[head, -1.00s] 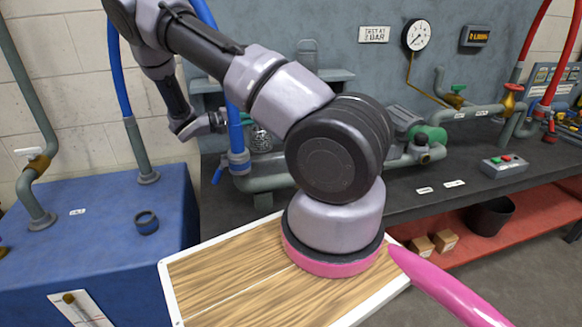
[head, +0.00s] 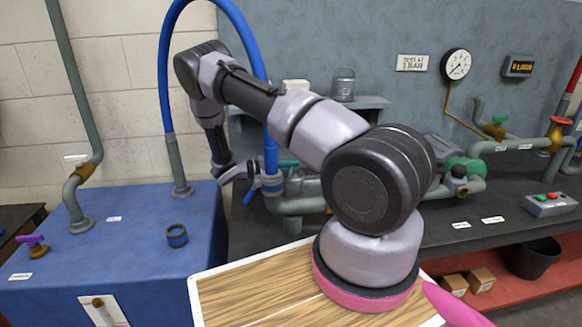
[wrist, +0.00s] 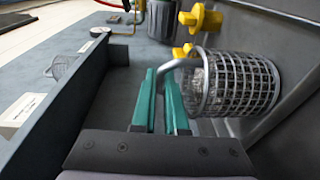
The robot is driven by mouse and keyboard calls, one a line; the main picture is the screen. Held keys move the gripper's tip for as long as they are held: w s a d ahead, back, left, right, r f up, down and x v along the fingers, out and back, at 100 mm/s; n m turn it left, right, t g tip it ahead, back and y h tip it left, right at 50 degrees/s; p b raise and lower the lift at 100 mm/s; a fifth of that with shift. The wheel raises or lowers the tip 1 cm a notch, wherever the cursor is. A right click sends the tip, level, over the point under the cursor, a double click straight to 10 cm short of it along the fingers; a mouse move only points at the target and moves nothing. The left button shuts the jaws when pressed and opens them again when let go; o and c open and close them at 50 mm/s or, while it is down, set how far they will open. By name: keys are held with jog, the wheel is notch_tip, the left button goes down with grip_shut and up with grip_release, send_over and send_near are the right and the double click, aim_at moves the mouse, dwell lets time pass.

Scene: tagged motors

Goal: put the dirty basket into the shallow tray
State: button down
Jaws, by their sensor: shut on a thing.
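A grey wire-mesh basket (wrist: 232,85) hangs to the right of my gripper (wrist: 165,78) in the wrist view. The teal fingers are shut on its curved pale handle. The mesh body is clear of the fingers, and something greyish shows through the mesh. I cannot tell clearly how dirty it is. In the head view my wrist is behind the blue hose, and I cannot make out the held basket. I cannot identify the shallow tray.
The blue hose (head: 268,120) and grey pipes stand close to my wrist. A shelf (head: 365,102) holds a grey container (head: 343,84) and a white object (head: 295,86). Yellow fittings (wrist: 200,18) are near the held basket. A blue cabinet (head: 150,225) stands at left.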

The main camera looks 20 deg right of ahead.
jog(key=shift+f, duration=0.1)
jog(key=c, duration=0.9)
grip_release()
jog(key=shift+c, duration=0.2)
